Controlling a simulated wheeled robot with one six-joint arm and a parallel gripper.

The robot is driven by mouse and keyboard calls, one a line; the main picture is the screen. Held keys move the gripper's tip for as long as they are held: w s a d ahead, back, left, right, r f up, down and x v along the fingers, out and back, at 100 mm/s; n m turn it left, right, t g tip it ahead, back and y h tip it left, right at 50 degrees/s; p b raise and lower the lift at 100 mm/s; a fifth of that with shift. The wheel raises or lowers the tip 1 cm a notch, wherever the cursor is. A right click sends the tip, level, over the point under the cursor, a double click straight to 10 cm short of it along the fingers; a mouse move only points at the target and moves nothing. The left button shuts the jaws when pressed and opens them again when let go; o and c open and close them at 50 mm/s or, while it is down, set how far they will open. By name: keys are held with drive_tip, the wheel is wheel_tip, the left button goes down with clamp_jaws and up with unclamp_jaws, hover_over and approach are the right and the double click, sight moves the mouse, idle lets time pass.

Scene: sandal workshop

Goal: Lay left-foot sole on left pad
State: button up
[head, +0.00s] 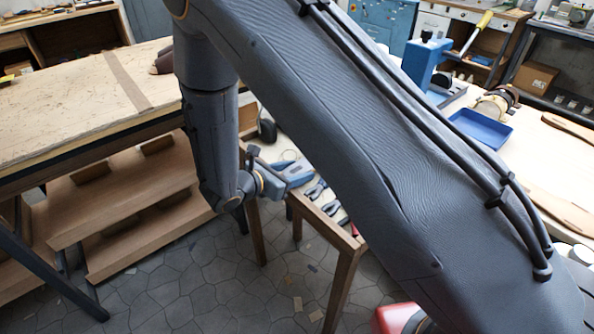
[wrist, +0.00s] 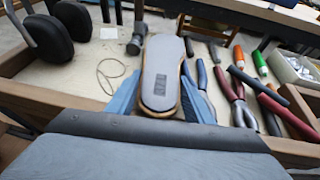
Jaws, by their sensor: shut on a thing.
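In the wrist view my gripper (wrist: 160,98) is shut on a sole (wrist: 160,68), with a blue finger on each side. The sole has a grey top, a tan edge and a dark mark near its close end. It points away from the wrist, above a wooden tool tray. In the head view my gripper (head: 288,176) is beside the small wooden tool table; the sole cannot be made out there. I cannot pick out the left pad in either view.
The tool table (head: 345,262) carries pliers (wrist: 235,98), screwdrivers and black ear defenders (wrist: 48,38). A long bench (head: 60,110) stands left, with a brown object (head: 162,62) on it. A right-hand bench holds a blue tray (head: 482,128) and a blue press (head: 425,62).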

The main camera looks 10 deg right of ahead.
drive_tip(key=o, duration=1.2)
drive_tip(key=shift+f, duration=0.1)
